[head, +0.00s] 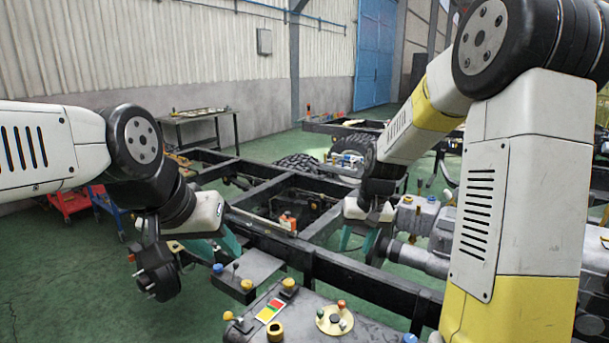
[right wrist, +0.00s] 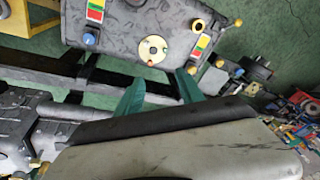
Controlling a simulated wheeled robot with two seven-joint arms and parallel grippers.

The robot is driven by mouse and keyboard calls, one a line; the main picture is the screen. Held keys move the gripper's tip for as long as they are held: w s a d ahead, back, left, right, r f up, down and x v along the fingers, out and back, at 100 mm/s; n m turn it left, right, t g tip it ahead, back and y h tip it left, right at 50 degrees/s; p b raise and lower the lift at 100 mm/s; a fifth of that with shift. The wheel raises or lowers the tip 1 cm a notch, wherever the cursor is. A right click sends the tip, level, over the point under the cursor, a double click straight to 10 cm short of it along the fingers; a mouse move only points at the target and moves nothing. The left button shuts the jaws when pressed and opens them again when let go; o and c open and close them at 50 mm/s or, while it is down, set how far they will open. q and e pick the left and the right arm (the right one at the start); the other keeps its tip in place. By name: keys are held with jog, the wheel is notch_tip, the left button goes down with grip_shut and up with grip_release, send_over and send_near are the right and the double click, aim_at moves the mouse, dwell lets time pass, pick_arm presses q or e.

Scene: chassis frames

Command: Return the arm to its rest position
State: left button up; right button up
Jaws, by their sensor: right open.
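My left arm (head: 140,145) comes in from the left, bent down at its wrist. My left gripper (head: 217,255) points down over the near left part of the chassis, its teal fingers apart with nothing seen between them. My right arm (head: 490,190) rises at the right and reaches forward and down over the chassis. My right gripper (head: 357,247) hangs above the chassis rail, open and empty. In the right wrist view, the two teal fingers of the right gripper (right wrist: 159,82) stand apart, with a dark rail and green floor beyond them.
The black chassis frame (head: 330,268) lies below both grippers. A grey panel with knobs and coloured labels (head: 310,318) stands at the front, and also shows in the right wrist view (right wrist: 120,40). A metal drive part (head: 425,258) is right of the right gripper. A workbench (head: 205,117) stands behind.

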jog(key=s+r+t, duration=0.1)
jog(key=s+r, duration=0.6)
jog(key=s, duration=0.4)
jog(key=s+d+r+t, duration=0.1)
jog(key=s+r+t, duration=0.1)
jog(key=s+r, duration=0.5)
jog(key=s, duration=0.3)
jog(key=shift+s+t, duration=0.3)
jog(key=shift+s, duration=0.1)
jog(key=shift+w+d, duration=0.1)
dwell(0.3)
